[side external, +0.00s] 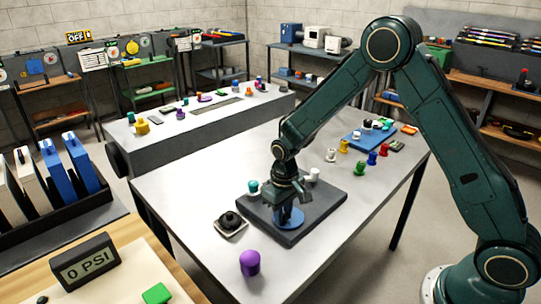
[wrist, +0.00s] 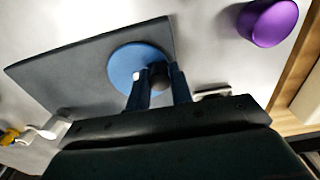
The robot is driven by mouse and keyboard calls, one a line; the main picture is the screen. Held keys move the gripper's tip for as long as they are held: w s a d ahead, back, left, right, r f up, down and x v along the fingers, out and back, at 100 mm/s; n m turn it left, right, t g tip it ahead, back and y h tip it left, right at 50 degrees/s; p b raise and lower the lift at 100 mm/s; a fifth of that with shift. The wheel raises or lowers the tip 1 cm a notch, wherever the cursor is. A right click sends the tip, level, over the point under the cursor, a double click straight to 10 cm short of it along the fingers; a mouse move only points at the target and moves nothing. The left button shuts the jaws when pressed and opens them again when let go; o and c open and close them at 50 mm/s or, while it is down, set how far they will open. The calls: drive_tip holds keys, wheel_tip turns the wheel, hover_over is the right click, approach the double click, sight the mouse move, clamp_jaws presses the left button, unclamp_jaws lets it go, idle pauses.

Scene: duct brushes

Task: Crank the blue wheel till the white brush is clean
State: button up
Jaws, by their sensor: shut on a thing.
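The blue wheel (side external: 291,217) lies flat on a dark square plate (side external: 325,205) on the table. It also shows as a blue disc in the wrist view (wrist: 122,70). My gripper (side external: 287,200) points down at the wheel. In the wrist view its fingers (wrist: 160,85) are shut around a dark round knob (wrist: 158,72) at the wheel's edge. A small white piece (side external: 314,175) stands at the plate's back; I cannot tell whether it is the white brush or how clean it is. A teal piece (side external: 252,187) stands at the plate's left corner.
A black knob on a pale base (side external: 231,222) sits left of the plate. A purple cylinder (side external: 250,263) stands near the front. Several coloured pieces and a blue tray (side external: 352,138) are at the back right.

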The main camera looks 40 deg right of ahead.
sight(296, 221)
drive_tip(key=shift+s+a+f, duration=0.15)
drive_tip(key=shift+s+f, duration=0.05)
drive_tip(key=shift+s, duration=0.2)
drive_tip(key=shift+s+d, duration=0.35)
drive_tip(key=shift+s, duration=0.3)
drive_tip(key=shift+d, duration=0.15)
drive_tip(key=shift+s+d+r, duration=0.1)
drive_tip(key=shift+s+d, duration=0.15)
drive_tip(key=shift+d, duration=0.25)
drive_tip(key=shift+w+d+r, duration=0.1)
drive_tip(key=shift+d+r, duration=0.05)
drive_tip(key=shift+d, duration=0.5)
drive_tip(key=shift+w, duration=0.1)
